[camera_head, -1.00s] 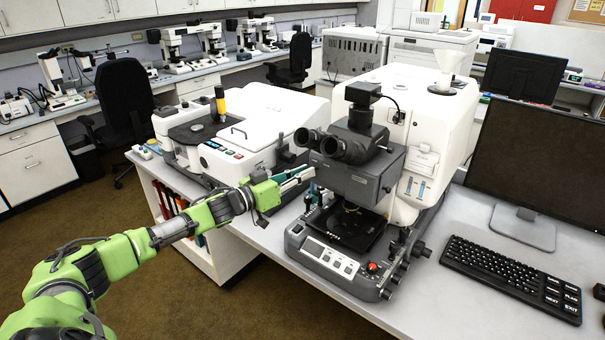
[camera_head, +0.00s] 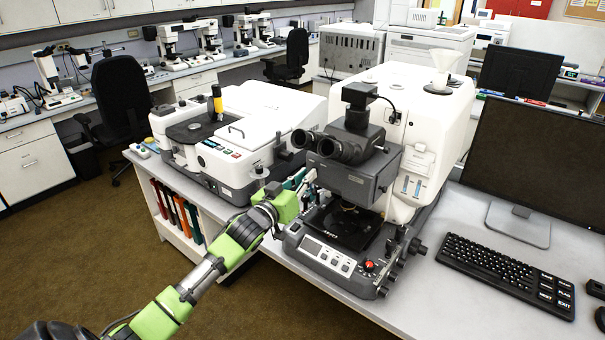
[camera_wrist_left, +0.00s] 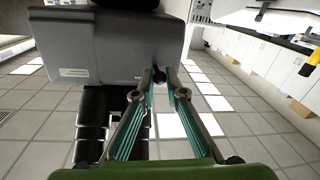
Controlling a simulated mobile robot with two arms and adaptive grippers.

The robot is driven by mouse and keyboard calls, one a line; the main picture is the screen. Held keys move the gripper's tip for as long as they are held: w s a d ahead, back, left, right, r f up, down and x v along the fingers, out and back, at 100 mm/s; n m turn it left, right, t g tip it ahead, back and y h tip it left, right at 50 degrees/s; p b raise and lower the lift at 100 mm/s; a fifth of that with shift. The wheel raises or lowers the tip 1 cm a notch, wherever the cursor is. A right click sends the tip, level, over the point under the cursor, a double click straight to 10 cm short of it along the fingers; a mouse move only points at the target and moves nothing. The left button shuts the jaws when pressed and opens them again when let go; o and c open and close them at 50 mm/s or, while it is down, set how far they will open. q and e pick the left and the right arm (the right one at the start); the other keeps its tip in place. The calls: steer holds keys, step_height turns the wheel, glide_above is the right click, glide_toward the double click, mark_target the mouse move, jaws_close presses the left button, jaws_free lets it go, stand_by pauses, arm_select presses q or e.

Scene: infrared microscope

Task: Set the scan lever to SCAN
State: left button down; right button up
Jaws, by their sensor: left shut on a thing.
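The infrared microscope (camera_head: 345,180) stands on the bench, with a dark grey head and black eyepieces. The scan lever's dark round knob (camera_wrist_left: 160,76) shows between my fingertips in the left wrist view, beside the grey microscope housing (camera_wrist_left: 110,50). My left gripper (camera_head: 304,178) is at the left side of the microscope head, below the eyepieces. In the left wrist view its teal-padded fingers (camera_wrist_left: 160,82) converge and are shut on the knob. The lever's shaft and any SCAN marking are hidden or too small to read. My right gripper is not in view.
A white instrument (camera_head: 265,125) stands close behind my left gripper. The microscope's control base (camera_head: 325,255) and black stage (camera_head: 345,228) lie below it. A keyboard (camera_head: 505,275) and monitor (camera_head: 545,165) are at the right. Binders (camera_head: 175,210) fill the shelf below the bench.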

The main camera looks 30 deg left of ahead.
arm_select(q)
steer(key=d+n+y+b, duration=0.1)
steer(key=y, duration=0.1)
steer(key=n+g+y, duration=0.1)
steer(key=n+y, duration=0.1)
steer(key=d+n+y+b, duration=0.1)
steer(key=y, duration=0.1)
steer(key=shift+w+d+g+y+b, duration=0.1)
steer(key=shift+d+g+y+b, duration=0.2)
steer(key=shift+d+y+b, duration=0.1)
steer(key=shift+n, duration=0.3)
steer(key=shift+r, duration=0.1)
steer(key=c, duration=2)
jaws_free()
steer(key=shift+c, duration=0.2)
